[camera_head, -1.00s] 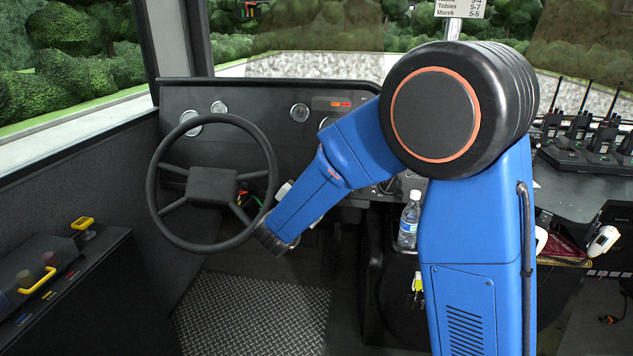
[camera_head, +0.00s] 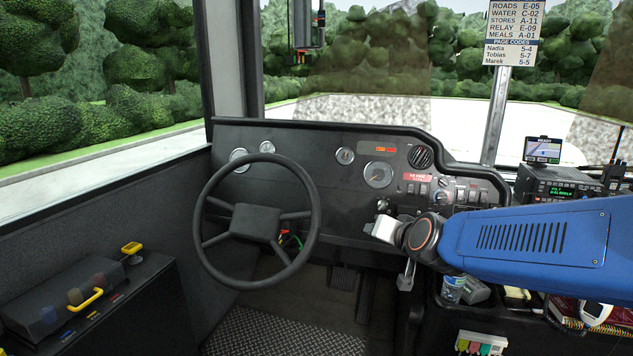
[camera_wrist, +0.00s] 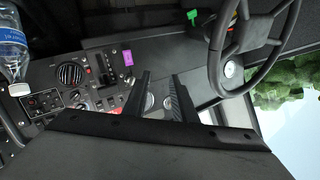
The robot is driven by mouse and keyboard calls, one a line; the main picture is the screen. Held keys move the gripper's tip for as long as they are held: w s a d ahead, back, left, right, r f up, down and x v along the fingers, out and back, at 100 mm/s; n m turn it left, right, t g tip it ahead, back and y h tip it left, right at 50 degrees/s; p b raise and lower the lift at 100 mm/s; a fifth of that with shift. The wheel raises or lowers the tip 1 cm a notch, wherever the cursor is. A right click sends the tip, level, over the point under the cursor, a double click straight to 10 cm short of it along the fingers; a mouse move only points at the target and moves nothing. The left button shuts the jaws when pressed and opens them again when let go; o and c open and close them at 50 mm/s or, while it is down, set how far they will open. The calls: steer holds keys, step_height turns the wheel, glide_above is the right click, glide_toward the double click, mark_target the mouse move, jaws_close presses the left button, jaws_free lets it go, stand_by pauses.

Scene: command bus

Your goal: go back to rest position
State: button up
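My blue arm reaches in from the right in the head view, over the console. It ends at a dark joint with an orange ring and a pale wrist part in front of the dashboard (camera_head: 330,165). The fingertips cannot be made out there. In the wrist view my gripper (camera_wrist: 161,76) shows two dark fingers, apart, with dashboard visible between them. Nothing is held. The fingers appear clear of the dashboard.
The steering wheel (camera_head: 312,235) stands left of my wrist. A water bottle (camera_head: 453,290) is below my arm, partly hidden; it also shows in the wrist view (camera_wrist: 13,45). A radio (camera_head: 555,187) sits at right. A yellow-handled control box (camera_head: 62,308) is at left.

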steer(key=s+d+f+n+g+h, duration=0.1)
steer(key=s+d+f+g, duration=0.1)
steer(key=s, duration=0.8)
steer(key=s+d+f+n+g+h, duration=0.1)
steer(key=s+d+f+g, duration=0.2)
steer(key=s+d, duration=0.4)
steer(key=s+d+f+n+g+h, duration=0.1)
steer(key=s+d+f, duration=0.3)
steer(key=s, duration=0.9)
steer(key=shift+s+d+g, duration=0.3)
steer(key=shift+s+g, duration=0.05)
steer(key=shift+g, duration=0.55)
